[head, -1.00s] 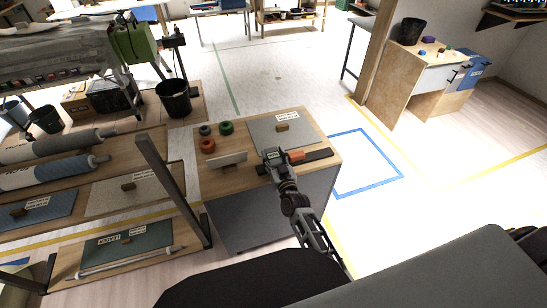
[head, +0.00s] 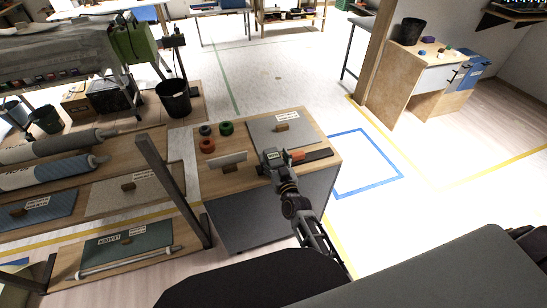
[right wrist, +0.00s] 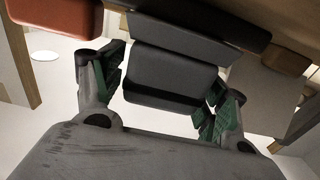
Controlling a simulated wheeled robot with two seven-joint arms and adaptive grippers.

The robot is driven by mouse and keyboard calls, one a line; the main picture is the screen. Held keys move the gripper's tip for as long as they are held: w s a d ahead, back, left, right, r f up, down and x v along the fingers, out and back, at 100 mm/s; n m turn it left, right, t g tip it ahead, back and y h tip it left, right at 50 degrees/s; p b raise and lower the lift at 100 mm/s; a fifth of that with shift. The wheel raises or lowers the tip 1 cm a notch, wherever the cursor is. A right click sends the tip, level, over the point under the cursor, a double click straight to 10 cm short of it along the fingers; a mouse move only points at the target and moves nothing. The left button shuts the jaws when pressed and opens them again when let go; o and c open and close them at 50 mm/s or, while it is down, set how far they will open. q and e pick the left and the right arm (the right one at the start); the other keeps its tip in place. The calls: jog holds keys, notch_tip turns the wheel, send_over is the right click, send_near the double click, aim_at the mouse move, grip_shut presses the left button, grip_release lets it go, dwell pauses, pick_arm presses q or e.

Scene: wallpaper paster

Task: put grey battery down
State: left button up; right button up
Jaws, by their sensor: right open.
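A dark grey block (right wrist: 165,75), which looks like the grey battery, lies between the spread fingers of my right gripper (right wrist: 160,88) in the right wrist view. Gaps show between the green finger pads and the block. In the head view my right gripper (head: 272,158) is over the front right part of the wooden-topped cabinet (head: 230,182). The battery cannot be told apart from the gripper there. Whether it rests on the top is unclear. My left gripper is not in view.
Beside the gripper lies a dark bar with an orange part (head: 297,156). A grey labelled panel (head: 265,130), a small upright plate (head: 228,161) and red (head: 207,146) and green (head: 226,128) rolls share the top. A shelf rack (head: 165,180) stands left.

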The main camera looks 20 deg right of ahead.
jog(key=s, duration=1.1)
jog(key=shift+d, duration=0.15)
dwell(0.3)
dwell(0.7)
notch_tip(320, 180, down, 13)
jog(key=w+a+n+g+y, duration=0.1)
jog(key=a+n+g+y, duration=0.1)
jog(key=g, duration=0.2)
jog(key=s+d+f+g, duration=0.15)
jog(key=s+f, duration=0.35)
jog(key=f, duration=0.5)
jog(key=s+d+f+g, duration=0.1)
jog(key=s+f+g, duration=0.3)
jog(key=f, duration=0.6)
jog(key=s+d+f+g+h, duration=0.1)
jog(key=s+d+f+g, duration=0.1)
jog(key=s+f, duration=0.5)
jog(key=s+d+f+g+h, duration=0.1)
jog(key=s+d+f+g, duration=0.2)
jog(key=s+f, duration=0.4)
jog(key=s+d+f+g, duration=0.2)
jog(key=s+d+f, duration=0.3)
jog(key=s, duration=1.5)
notch_tip(320, 180, down, 2)
jog(key=shift+h, duration=0.4)
